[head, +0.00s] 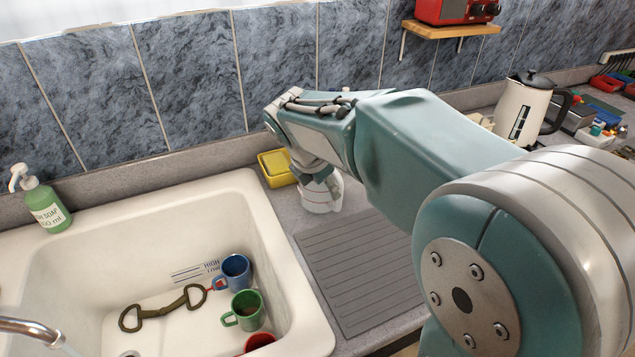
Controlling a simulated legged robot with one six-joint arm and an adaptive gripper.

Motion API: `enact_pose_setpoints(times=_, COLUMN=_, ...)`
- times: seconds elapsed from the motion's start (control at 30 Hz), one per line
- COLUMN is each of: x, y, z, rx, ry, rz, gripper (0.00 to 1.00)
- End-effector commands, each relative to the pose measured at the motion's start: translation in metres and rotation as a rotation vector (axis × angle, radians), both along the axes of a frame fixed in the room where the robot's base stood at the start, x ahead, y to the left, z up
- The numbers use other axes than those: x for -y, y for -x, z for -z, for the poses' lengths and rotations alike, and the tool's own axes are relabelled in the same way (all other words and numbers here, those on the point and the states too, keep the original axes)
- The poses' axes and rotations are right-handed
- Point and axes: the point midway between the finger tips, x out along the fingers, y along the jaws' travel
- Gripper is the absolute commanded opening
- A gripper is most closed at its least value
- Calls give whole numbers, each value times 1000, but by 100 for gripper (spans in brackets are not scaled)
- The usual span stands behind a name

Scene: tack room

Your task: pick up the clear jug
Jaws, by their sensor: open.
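My gripper (318,181) points down at the counter behind the grey ridged mat, just right of the sink; its fingers are small and partly hidden in the head view. The gripper is open. I cannot tell whether the fingers touch the jug.
A yellow sponge holder (275,168) is close left of the jug. The sink (262,215) holds blue, green and red mugs and a metal bit. The ridged mat (358,268) is bare. A kettle (522,108) stands right; a soap bottle (46,205) stands left.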

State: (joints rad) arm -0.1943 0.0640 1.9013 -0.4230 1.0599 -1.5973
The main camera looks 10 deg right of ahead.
Motion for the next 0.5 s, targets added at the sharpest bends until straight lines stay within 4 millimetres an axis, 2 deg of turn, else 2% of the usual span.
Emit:
enact_pose_setpoints(times=0.2, x=14, y=-5, z=24, rx=-3, ry=-2, rz=4, gripper=60)
enact_pose_setpoints(times=0.33, x=16, y=-9, z=42, rx=-2, ry=2, rz=3, gripper=60)
enact_pose_setpoints(times=0.5, x=16, y=-11, z=51, rx=0, ry=3, rz=2, gripper=60)
